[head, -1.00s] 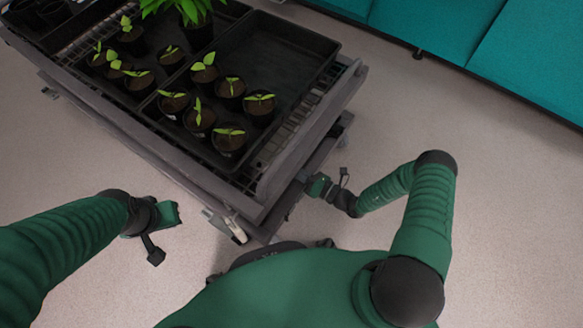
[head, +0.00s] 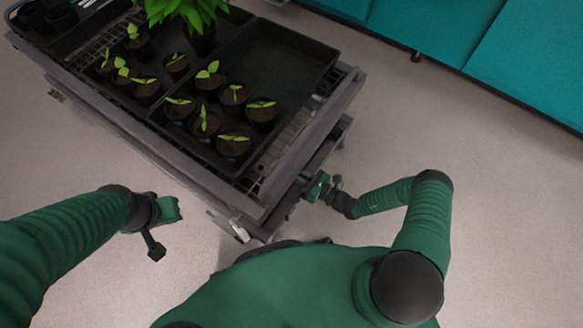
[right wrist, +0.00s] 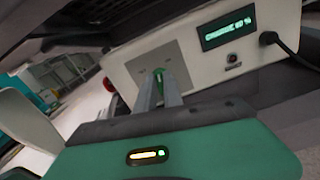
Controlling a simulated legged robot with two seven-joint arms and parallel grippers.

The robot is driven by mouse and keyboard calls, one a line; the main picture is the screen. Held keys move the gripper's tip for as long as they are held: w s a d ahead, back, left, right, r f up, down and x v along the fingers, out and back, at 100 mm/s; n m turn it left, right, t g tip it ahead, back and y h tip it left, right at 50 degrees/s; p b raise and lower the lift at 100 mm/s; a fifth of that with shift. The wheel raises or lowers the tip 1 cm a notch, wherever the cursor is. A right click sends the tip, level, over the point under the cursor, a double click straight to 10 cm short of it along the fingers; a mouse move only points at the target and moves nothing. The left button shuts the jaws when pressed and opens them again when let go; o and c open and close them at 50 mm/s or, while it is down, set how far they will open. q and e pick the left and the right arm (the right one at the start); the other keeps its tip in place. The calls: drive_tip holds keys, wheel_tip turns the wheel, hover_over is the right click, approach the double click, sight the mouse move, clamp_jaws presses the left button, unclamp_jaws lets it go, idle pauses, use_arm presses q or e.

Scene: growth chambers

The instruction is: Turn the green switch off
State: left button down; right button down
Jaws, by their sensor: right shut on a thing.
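The green switch (right wrist: 158,74) is a small lever on a grey plate on the front of a white control box (right wrist: 205,72) in the right wrist view. My right gripper (right wrist: 160,92) has its two grey fingers close together around the switch, shut on it. The fingers hide part of the switch. In the head view my right gripper (head: 317,188) is at the cart's near right side, and the switch cannot be made out there. My left gripper (head: 168,209) hangs over the floor left of the cart, touching nothing. Its fingers are too unclear to tell their opening.
A grey cart (head: 300,165) carries black trays (head: 285,55) with several potted seedlings. The box has a lit display (right wrist: 228,28) and a plugged-in black cable (right wrist: 285,48). A red knob (right wrist: 107,88) is at its left. Teal cabinets (head: 420,25) stand at the back right. Floor is open between.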

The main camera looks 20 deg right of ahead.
drive_tip(key=shift+s+a+f+n+p, duration=0.1)
drive_tip(key=shift+n+p, duration=0.7)
drive_tip(key=shift+n, duration=1.05)
drive_tip(key=shift+s+a+f+n+p, duration=0.1)
drive_tip(key=shift+n+p, duration=0.7)
drive_tip(key=shift+n, duration=1.1)
drive_tip(key=shift+f+n+p, duration=0.1)
drive_tip(key=shift+n+p, duration=0.7)
drive_tip(key=shift+n, duration=1.05)
drive_tip(key=c, duration=1.5)
unclamp_jaws()
drive_tip(key=shift+r, duration=0.1)
drive_tip(key=p+v, duration=0.3)
drive_tip(key=v, duration=1.4)
drive_tip(key=shift+w, duration=0.1)
